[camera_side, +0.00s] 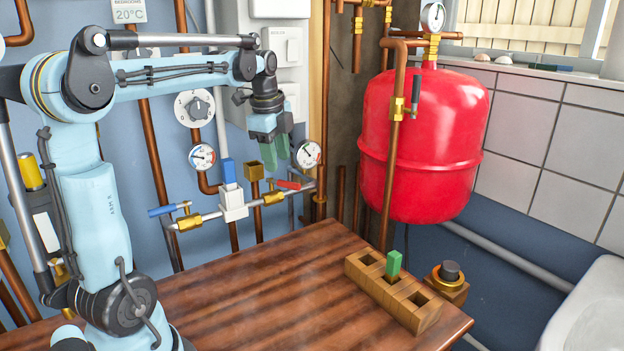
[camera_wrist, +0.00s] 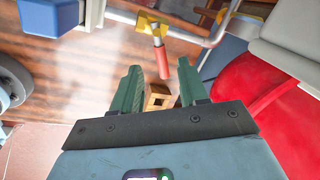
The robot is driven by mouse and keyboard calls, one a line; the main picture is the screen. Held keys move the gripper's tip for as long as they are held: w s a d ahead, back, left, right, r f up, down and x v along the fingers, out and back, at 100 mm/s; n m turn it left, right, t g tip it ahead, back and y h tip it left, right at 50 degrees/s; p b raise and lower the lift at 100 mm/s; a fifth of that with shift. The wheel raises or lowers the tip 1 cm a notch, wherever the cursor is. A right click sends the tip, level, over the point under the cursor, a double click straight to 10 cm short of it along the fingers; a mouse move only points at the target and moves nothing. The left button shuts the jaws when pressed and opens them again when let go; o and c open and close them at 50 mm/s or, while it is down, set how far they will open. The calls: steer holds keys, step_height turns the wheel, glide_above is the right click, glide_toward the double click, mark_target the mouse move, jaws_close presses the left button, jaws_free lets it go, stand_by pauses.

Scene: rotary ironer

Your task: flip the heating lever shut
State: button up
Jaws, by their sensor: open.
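A red lever (camera_side: 288,185) sits on the right part of the pipe under the wall gauges. No label on it is readable, so I cannot tell for sure that it is the heating lever. In the wrist view the red lever (camera_wrist: 162,64) sticks out from a brass valve body (camera_wrist: 152,27), at an angle to the grey pipe. My gripper (camera_side: 284,154) points down above the red lever, with green fingers. In the wrist view my gripper (camera_wrist: 161,72) is open, and the lever's end shows between the fingertips. I see no clear contact.
A blue lever (camera_side: 168,210) is on the pipe's left end. The red tank (camera_side: 423,145) is to the right. The wooden table (camera_side: 250,290) is mostly clear.

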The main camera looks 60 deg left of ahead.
mark_target(287, 182)
step_height(287, 182, up, 7)
steer(key=s, duration=0.1)
steer(key=shift+d+f, duration=0.2)
steer(key=shift+d, duration=0.15)
steer(key=w+f, duration=0.1)
steer(key=f, duration=0.7)
steer(key=w+f, duration=0.1)
steer(key=f, duration=0.3)
steer(key=shift+w+d, duration=0.1)
steer(key=shift+w, duration=0.25)
steer(key=shift+c, duration=0.2)
jaws_close()
